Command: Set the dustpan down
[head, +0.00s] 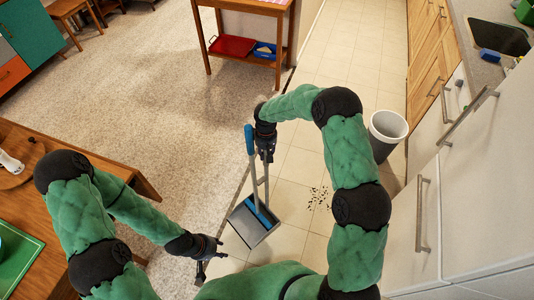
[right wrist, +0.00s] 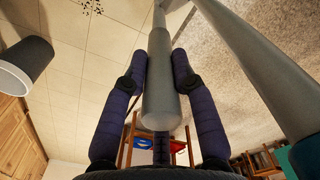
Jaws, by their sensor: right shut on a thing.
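The grey dustpan (head: 249,225) is low over or on the tiled floor in the middle of the head view, with blue along one edge. I cannot tell whether it touches the floor. My right gripper (head: 266,150) is above it, shut on a grey upright handle that runs down to the dustpan. In the right wrist view, this thick grey handle (right wrist: 161,95) is between the fingers. A second grey pole with a blue grip (head: 249,139) leans beside it and also reaches the pan. My left gripper (head: 216,247) is empty, apparently open, left of the dustpan.
Dark crumbs (head: 318,198) lie on the tiles right of the dustpan. A grey bin (head: 388,125) stands by the cabinets. A wooden table (head: 137,180) is at left. A wooden cart (head: 245,64) with a red tray stands behind. The carpet between is clear.

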